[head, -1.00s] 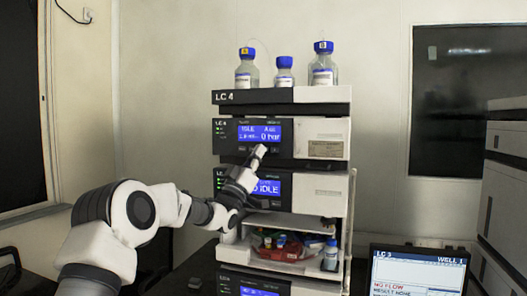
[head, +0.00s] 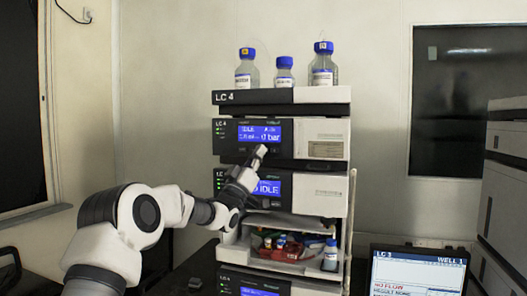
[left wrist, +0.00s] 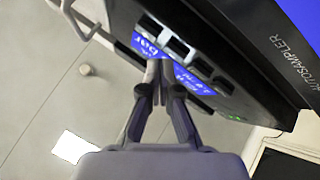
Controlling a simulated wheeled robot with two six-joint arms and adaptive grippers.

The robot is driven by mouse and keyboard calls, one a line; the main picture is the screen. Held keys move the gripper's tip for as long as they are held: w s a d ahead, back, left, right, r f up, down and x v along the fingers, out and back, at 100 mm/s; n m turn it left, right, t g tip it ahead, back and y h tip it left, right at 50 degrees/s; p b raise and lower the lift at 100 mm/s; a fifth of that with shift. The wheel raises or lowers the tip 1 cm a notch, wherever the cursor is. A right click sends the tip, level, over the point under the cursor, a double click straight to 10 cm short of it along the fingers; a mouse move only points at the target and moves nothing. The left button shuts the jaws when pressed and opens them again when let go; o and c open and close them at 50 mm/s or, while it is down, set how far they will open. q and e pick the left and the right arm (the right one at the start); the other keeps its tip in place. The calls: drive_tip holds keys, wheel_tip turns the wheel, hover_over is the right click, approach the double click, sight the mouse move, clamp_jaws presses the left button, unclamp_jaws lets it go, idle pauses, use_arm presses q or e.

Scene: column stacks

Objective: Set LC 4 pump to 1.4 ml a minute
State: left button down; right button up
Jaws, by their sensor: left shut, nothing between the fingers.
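The LC 4 stack (head: 230,97) stands in the middle of the head view. Its pump module is the upper unit, with a lit blue display (head: 260,133) reading IDLE and 0 bar; the flow figure is too small to read surely. My left gripper (head: 261,152) is shut and empty, its tips by the row of buttons under that display. In the left wrist view the closed fingertips (left wrist: 160,64) overlap the tilted pump display (left wrist: 188,80), beside its dark-framed buttons (left wrist: 179,47). I cannot tell whether they touch a button. My right gripper is not in view.
The autosampler (head: 268,187) below also reads IDLE. Blue-capped bottles (head: 247,72) stand on top. An open shelf below holds a red tray (head: 277,253) with small items and a bottle (head: 330,258). A monitor (head: 416,270) labelled LC 3 stands at the front right.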

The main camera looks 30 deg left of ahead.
use_arm(q)
drive_tip(key=shift+w+a, duration=0.1)
drive_tip(key=shift+w, duration=0.35)
idle(0.6)
drive_tip(key=shift+s+d+b, duration=0.2)
drive_tip(key=shift+s+b, duration=0.55)
drive_tip(key=shift+s, duration=0.05)
drive_tip(key=shift+y, duration=0.3)
drive_tip(key=s+b, duration=0.2)
drive_tip(key=s+d+b, duration=0.1)
drive_tip(key=s+b, duration=0.1)
drive_tip(key=s, duration=0.1)
drive_tip(key=shift+d+b, duration=0.1)
drive_tip(key=shift+b, duration=0.3)
drive_tip(key=shift+w, duration=0.1)
idle(1.3)
